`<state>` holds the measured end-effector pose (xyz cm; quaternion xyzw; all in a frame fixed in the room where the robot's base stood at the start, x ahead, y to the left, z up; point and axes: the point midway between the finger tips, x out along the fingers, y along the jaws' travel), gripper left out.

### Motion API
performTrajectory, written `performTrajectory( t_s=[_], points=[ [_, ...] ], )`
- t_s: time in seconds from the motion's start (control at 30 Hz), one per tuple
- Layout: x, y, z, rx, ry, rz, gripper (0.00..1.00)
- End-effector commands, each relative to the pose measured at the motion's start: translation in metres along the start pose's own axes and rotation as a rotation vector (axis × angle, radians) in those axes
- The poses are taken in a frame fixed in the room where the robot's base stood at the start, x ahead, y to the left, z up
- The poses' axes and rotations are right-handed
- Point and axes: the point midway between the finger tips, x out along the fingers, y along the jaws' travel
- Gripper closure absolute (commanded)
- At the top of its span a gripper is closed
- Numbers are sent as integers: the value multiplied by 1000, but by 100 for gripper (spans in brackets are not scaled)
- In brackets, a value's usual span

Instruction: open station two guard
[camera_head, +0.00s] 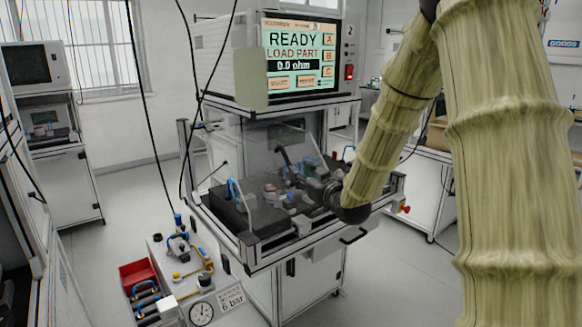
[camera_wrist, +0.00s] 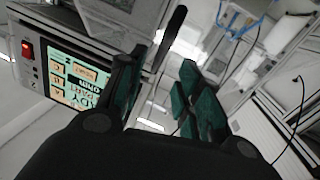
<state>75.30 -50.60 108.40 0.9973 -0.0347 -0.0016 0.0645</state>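Station two (camera_head: 303,62) is the bench with the lit screen reading "READY LOAD PART 0.0 ohm" and a "2" on its right side. A faint clear guard panel (camera_head: 268,150) shows above its work deck; I cannot tell how far open it is. My arm reaches in from the right, with my gripper (camera_head: 303,178) over the deck among small fixtures. In the wrist view my gripper (camera_wrist: 160,85) has green-padded fingers apart, with an empty gap. A dark bar (camera_wrist: 172,35) shows beyond the gap, near the left finger; I cannot tell whether they touch.
A dark handle (camera_head: 354,236) is on the bench front. At lower left stand a pressure gauge (camera_head: 202,313) marked 6 bar and a red bin (camera_head: 137,272). Black cables (camera_head: 137,90) hang at left.

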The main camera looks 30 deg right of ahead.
Motion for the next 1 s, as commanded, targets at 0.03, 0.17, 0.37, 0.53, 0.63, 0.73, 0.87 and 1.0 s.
performTrajectory(
  t_s=[0.03,0.17,0.37,0.53,0.63,0.73,0.87,1.0],
  points=[
    [9,0,0,-1,-1,-1,65],
    [30,0,0,-1,-1,0,65],
    [56,0,0,-1,-2,0,65],
    [68,0,0,0,-1,0,65],
    [70,0,0,1,-1,1,65],
    [70,0,1,1,-1,1,65],
    [70,0,1,1,-1,1,65],
    [70,0,1,0,-1,0,87]
  ],
)
